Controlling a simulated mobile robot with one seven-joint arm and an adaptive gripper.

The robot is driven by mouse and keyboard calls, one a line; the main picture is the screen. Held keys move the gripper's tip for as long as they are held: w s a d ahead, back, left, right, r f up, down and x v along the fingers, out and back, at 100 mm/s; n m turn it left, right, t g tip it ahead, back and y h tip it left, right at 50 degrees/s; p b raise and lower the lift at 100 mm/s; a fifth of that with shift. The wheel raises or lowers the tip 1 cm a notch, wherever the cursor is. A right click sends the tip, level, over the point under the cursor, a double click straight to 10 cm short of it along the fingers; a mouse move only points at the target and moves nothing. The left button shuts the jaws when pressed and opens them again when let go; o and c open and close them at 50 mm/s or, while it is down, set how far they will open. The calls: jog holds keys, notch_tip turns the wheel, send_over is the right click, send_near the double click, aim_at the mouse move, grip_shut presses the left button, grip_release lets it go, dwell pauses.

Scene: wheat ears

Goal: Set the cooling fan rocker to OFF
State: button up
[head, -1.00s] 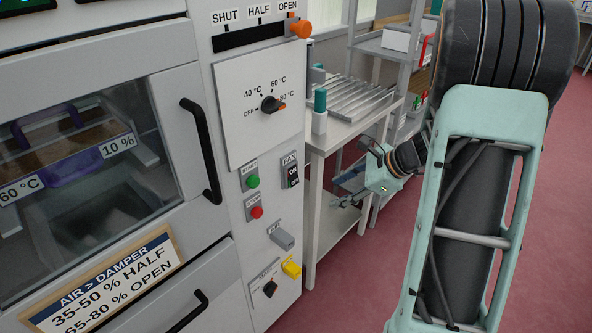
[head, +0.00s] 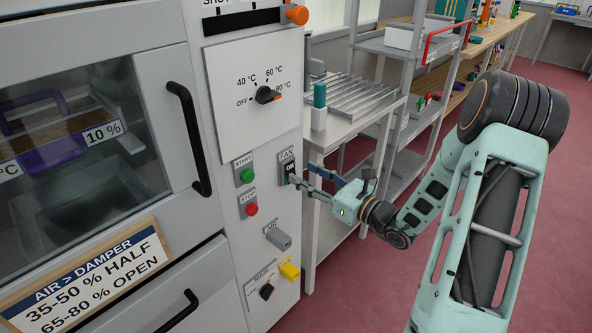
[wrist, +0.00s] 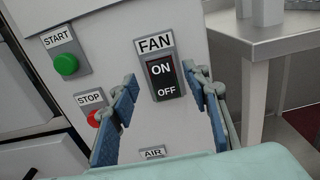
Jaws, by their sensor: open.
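The fan rocker (wrist: 164,78) is a black switch with ON at its top and OFF at its bottom, under a FAN label. In the wrist view it sits between my gripper's fingers, nearer the right finger. In the head view the rocker (head: 289,167) is partly hidden at its lower part by my fingers.
A green START button (head: 247,176) and red STOP button (head: 251,209) sit left of the rocker. A grey AIR fitting (head: 280,238) and yellow lever (head: 289,271) are below. A table (head: 335,136) with a metal rack stands just right of the panel.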

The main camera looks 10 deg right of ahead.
aim_at(290, 166)
jog(key=shift+x, duration=2.1)
jog(key=shift+c, duration=0.4)
